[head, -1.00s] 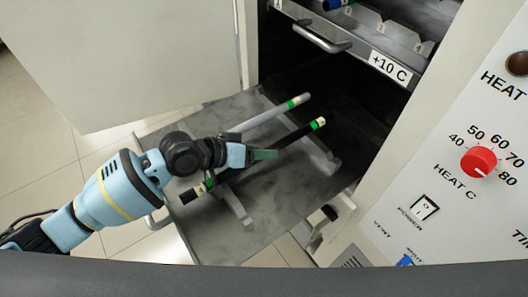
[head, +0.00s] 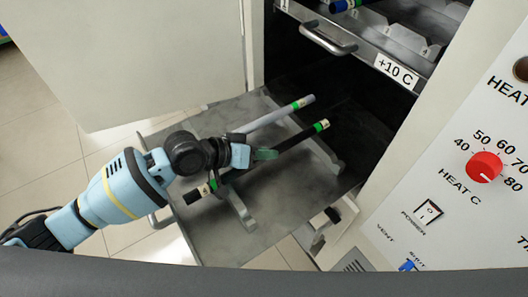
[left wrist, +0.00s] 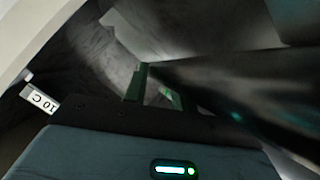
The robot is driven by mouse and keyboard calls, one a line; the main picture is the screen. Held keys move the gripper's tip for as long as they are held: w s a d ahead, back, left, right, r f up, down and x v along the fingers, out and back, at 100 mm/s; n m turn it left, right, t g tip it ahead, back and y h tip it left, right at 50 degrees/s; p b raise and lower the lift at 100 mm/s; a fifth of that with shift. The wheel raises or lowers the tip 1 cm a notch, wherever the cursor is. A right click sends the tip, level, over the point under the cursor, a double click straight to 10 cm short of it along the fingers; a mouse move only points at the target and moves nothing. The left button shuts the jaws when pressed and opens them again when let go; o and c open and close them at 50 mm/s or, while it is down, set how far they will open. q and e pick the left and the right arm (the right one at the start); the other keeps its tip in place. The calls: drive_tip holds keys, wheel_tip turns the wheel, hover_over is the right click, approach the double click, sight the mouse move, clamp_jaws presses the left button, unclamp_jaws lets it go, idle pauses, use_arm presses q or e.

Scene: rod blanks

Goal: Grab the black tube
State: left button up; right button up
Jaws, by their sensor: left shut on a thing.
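The black tube (head: 297,138) has green bands and pale labels near its ends and lies slantwise over the pulled-out grey metal shelf (head: 275,215). My left gripper (head: 264,154) reaches in from the left and is shut on the tube around its middle. The gripper hides part of the tube. In the left wrist view, the black tube (left wrist: 235,85) fills the right side, close to the green fingers (left wrist: 154,88). I cannot tell whether the tube is clear of its supports. My right gripper is not in view.
A grey tube (head: 275,117) lies beside the black one, farther back. An upper drawer labelled +10 C (head: 396,71) overhangs the dark cabinet opening. A control panel with a red knob (head: 485,167) stands at the right. An open door (head: 140,60) is at the left.

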use_arm(q)
drive_tip(key=shift+w+a+r, duration=0.1)
drive_tip(key=shift+r, duration=0.6)
clamp_jaws()
drive_tip(key=shift+s+r, duration=0.25)
drive_tip(key=shift+r, duration=0.75)
drive_tip(key=s, duration=0.5)
drive_tip(key=s+a+r, duration=0.1)
drive_tip(key=s, duration=0.4)
drive_tip(key=s+a+p, duration=0.1)
drive_tip(key=s, duration=0.4)
drive_tip(key=shift+s+a+r, duration=0.2)
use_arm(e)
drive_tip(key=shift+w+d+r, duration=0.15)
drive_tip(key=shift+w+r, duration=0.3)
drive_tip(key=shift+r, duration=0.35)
